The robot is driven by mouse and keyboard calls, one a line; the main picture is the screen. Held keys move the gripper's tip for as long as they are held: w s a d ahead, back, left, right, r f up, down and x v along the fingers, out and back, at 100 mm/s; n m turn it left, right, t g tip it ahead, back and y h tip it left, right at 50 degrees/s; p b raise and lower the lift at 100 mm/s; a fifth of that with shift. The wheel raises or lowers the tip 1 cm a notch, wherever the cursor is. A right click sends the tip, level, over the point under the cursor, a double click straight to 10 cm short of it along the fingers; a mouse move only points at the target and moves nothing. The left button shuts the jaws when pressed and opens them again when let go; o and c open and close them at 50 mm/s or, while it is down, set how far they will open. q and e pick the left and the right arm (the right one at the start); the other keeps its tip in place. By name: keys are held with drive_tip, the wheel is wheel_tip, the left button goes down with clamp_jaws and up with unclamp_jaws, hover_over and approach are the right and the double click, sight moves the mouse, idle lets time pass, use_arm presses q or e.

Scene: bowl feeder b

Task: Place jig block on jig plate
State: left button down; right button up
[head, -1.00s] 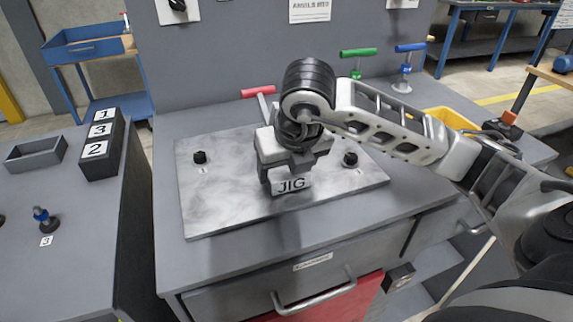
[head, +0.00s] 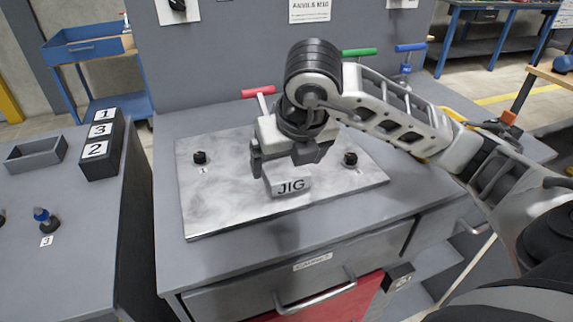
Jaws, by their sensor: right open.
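The jig block (head: 289,182) is a light grey block with "JIG" on its front face. It sits on the jig plate (head: 215,205), a mottled metal plate on the grey bench, between two black posts. My right gripper (head: 287,168) is just above and behind the block, pointing down, with its dark fingers spread apart. It looks clear of the block's top, though a small contact cannot be ruled out. My left gripper is not in view.
A black post (head: 200,157) stands on the plate's left and another (head: 351,159) on its right. Behind are red (head: 258,91), green (head: 359,52) and blue (head: 410,48) T-handles. A side bench at left holds a numbered black block (head: 101,145) and a grey tray (head: 36,152).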

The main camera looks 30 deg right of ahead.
use_arm(q)
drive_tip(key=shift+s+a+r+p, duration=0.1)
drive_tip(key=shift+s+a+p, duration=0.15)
drive_tip(key=shift+p, duration=0.8)
use_arm(e)
drive_tip(key=v, duration=0.9)
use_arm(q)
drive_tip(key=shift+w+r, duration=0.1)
use_arm(e)
drive_tip(key=shift+s, duration=0.1)
